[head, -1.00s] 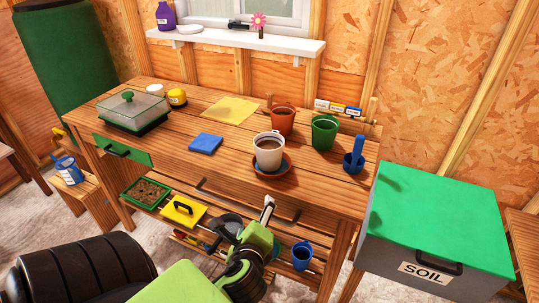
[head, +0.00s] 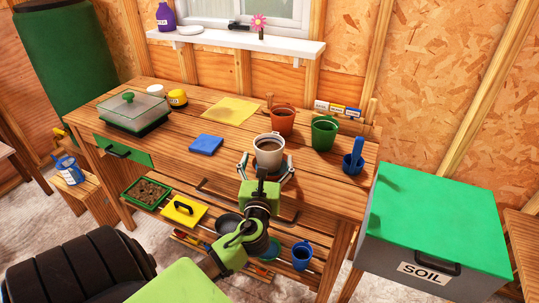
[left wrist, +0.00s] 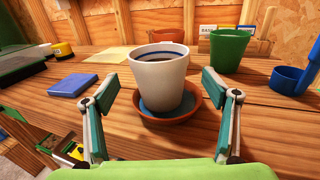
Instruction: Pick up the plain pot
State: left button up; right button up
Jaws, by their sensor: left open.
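A white pot (head: 269,152) with brown soil in it stands upright on the workbench. In the left wrist view the white pot (left wrist: 160,82) stands in a terracotta saucer (left wrist: 190,108) with a blue inside. My left gripper (head: 267,167) is open at the near side of this pot, one finger towards its left and one towards its right. The wrist view shows gaps between both fingers and the pot. A terracotta pot (head: 281,121) and a green pot (head: 324,133) stand behind it. My right gripper is out of view.
A blue scoop in a cup (head: 354,158) stands to the right on the workbench (head: 175,143). The soil bin (head: 435,230) stands right of the bench. Bare planks separate these things.

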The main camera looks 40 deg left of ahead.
aim_at(270, 144)
pick_arm(q)
jog(key=x, duration=0.5)
jog(key=shift+w+a+f, duration=0.2)
jog(key=shift+f, duration=0.15)
jog(key=c, duration=1.3)
